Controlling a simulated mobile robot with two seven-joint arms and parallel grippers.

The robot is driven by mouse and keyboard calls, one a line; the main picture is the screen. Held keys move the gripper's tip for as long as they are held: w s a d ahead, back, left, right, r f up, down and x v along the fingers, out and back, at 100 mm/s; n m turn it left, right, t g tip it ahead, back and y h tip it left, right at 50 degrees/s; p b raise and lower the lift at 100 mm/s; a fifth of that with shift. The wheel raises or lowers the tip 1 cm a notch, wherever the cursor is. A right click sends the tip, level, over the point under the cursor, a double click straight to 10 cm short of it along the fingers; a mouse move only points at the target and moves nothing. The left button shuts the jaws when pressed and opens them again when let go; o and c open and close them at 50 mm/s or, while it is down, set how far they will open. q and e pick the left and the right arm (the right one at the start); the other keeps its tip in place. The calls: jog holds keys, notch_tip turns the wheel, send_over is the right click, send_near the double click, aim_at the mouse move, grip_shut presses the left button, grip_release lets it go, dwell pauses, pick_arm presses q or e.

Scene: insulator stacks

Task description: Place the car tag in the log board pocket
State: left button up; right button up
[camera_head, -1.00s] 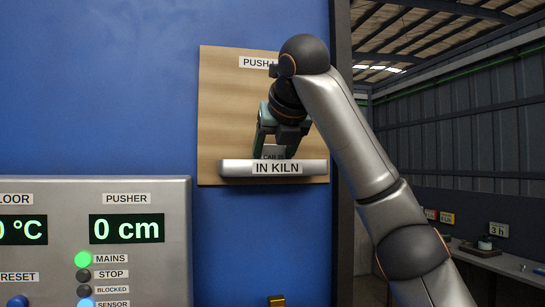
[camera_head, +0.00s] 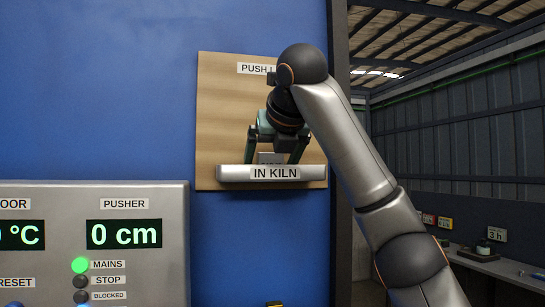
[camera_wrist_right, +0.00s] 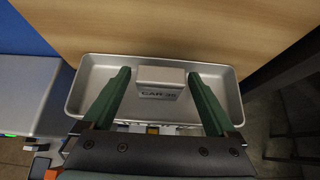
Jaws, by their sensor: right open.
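The car tag (camera_wrist_right: 161,82), a small grey-white block lettered "CAR", stands in the silver log board pocket (camera_wrist_right: 84,84), against the wooden board. In the head view the pocket, labelled "IN KILN" (camera_head: 275,173), runs along the board's lower edge. The tag's top (camera_head: 270,158) shows just above the pocket's front wall. My right gripper (camera_head: 273,158) is open, its two green fingers spread on either side of the tag. The wrist view shows a gap between each finger and the tag. My left gripper is not in view.
The wooden log board (camera_head: 222,110) hangs on a blue wall (camera_head: 120,90). A grey control panel (camera_head: 174,260) with green displays is at the lower left. A dark post borders the board's right side. A bench (camera_head: 490,265) stands far right.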

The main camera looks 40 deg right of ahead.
jog(key=b+v, duration=0.1)
jog(key=v, duration=1.1)
jog(key=shift+r, duration=0.2)
jog(key=shift+f, duration=0.1)
